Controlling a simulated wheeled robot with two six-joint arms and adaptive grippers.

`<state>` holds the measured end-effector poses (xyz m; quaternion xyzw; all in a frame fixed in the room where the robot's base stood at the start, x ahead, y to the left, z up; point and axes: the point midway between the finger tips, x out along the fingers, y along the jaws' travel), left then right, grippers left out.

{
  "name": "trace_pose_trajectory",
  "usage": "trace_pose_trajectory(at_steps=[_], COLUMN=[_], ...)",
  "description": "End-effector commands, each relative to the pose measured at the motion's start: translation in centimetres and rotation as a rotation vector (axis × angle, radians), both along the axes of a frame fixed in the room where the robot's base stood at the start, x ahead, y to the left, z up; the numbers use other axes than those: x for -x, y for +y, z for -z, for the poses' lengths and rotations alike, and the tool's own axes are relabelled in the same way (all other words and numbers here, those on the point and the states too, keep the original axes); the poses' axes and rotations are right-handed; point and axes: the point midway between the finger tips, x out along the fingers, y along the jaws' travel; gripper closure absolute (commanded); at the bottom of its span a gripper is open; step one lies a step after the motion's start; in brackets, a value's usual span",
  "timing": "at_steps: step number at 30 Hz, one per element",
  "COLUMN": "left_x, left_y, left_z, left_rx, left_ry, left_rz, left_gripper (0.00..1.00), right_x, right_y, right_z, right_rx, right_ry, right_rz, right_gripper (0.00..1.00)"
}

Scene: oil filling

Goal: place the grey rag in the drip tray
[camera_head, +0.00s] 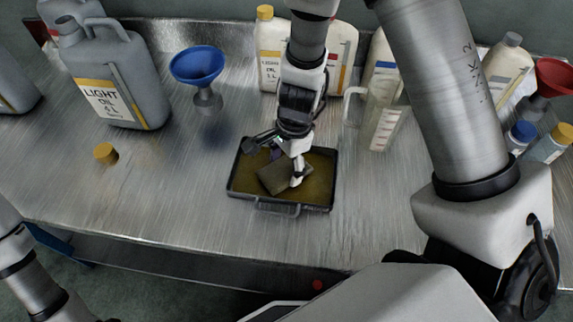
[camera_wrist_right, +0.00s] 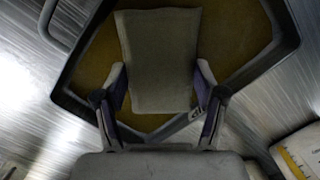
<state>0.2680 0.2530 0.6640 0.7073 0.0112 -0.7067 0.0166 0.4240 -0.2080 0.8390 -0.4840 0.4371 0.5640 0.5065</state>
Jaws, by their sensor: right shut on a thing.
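The grey rag (camera_head: 279,178) is in the black-rimmed drip tray (camera_head: 232,186), which has a brownish-yellow bottom. My right gripper (camera_head: 290,172) is over the tray and shut on the rag. In the right wrist view, the rag (camera_wrist_right: 158,62) sits between the two fingertips (camera_wrist_right: 160,82), with the tray's dark rim (camera_wrist_right: 78,62) around it. I cannot tell whether the whole rag touches the tray bottom. My left gripper is not in view; only part of my left arm shows at the lower left.
A grey light oil jug (camera_head: 112,85) and a blue funnel (camera_head: 200,75) stand to the left of the tray. A yellow cap (camera_head: 106,153) lies on the metal bench. Oil bottles (camera_head: 270,50), a clear measuring jug (camera_head: 385,120) and a red funnel (camera_head: 552,78) stand behind and right.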

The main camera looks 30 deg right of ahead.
Motion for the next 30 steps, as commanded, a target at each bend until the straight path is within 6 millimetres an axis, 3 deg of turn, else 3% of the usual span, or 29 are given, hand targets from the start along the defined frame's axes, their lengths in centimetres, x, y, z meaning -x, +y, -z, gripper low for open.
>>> trace_pose_trajectory(at_steps=[4, 5, 6, 16, 19, 30], left_x=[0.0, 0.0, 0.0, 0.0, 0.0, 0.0], left_y=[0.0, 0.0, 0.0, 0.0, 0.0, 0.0], left_z=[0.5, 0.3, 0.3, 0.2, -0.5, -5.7], left_rx=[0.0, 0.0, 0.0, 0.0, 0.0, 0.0], left_ry=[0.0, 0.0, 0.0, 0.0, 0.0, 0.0], left_rz=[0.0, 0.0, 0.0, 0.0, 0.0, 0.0], left_gripper=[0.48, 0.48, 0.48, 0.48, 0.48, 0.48], right_x=[0.0, 0.0, 0.0, 0.0, 0.0, -0.2], right_y=[0.0, 0.0, 0.0, 0.0, 0.0, -1.3], right_z=[0.5, 0.4, 0.3, 0.2, -0.6, -9.4], right_rx=[0.0, 0.0, 0.0, 0.0, -0.001, -0.001], right_ry=[0.0, 0.0, 0.0, 0.0, 0.0, -0.004], right_rz=[0.0, 0.0, 0.0, 0.0, 0.0, -0.001], right_gripper=[0.58, 0.2, 0.05, 0.05, 0.05, 0.05])
